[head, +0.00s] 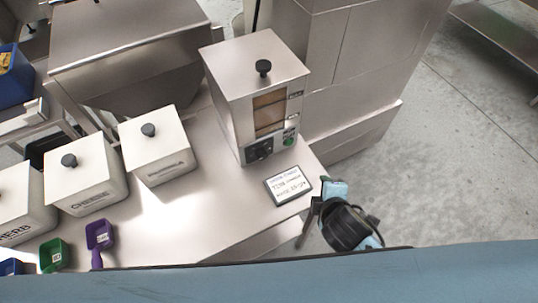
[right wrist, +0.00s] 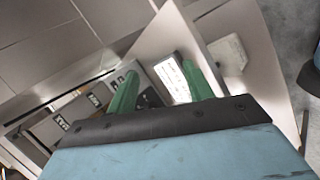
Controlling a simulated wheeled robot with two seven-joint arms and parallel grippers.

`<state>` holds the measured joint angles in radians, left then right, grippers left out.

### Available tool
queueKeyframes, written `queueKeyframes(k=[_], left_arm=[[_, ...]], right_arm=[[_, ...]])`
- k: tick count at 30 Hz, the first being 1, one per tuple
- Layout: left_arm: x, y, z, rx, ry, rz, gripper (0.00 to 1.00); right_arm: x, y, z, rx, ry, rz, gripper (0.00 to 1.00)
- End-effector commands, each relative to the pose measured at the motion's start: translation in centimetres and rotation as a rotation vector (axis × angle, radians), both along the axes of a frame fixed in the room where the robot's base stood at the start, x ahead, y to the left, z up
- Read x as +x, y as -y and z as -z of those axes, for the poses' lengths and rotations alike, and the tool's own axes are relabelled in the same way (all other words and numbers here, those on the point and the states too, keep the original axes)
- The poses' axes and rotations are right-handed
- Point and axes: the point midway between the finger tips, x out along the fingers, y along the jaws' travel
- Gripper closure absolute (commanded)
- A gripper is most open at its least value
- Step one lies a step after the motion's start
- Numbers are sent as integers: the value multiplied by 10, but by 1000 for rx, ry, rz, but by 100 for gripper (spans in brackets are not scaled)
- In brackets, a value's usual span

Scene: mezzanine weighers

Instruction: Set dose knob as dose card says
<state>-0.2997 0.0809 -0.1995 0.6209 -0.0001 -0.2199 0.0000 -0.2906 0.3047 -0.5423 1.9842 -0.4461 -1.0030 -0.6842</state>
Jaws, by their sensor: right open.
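The dose card (head: 289,185) lies on the steel table near its right end, with handwriting too small to read surely. It also shows in the right wrist view (right wrist: 172,77), between the fingers. Behind it stands a steel dispenser (head: 254,75) with a black lid knob on top. Low on its front are a black dose knob (head: 259,150) and a green button (head: 289,138); the knob's setting is too small to read. My right gripper (head: 308,222) is at the table's right edge, beside the card. Its green fingers (right wrist: 160,85) are apart and empty. My left gripper is out of view.
Several white lidded bins, one a cheese bin (head: 85,183), stand along the left of the table. Purple (head: 99,236) and green (head: 54,255) scoops lie at the front left. The table middle (head: 205,215) is clear. A steel cabinet (head: 355,70) stands right of the dispenser.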

Motion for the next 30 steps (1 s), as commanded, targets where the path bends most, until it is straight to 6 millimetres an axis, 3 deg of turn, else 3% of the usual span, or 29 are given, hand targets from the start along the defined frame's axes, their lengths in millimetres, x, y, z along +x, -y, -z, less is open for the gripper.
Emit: queueKeyframes(k=[1,6,11,15,23,30], left_arm=[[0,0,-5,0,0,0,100],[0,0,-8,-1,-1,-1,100],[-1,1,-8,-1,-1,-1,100],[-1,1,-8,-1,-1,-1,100],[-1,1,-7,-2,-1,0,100],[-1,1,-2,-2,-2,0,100]], right_arm=[[8,-8,-22,-83,59,-101,49],[22,-37,-44,-409,228,-458,49],[27,-64,-38,-759,387,-816,49],[21,-80,-23,-1032,501,-1086,49],[24,-92,-9,-1188,570,-1238,49],[64,-109,9,-1184,568,-1232,49]])
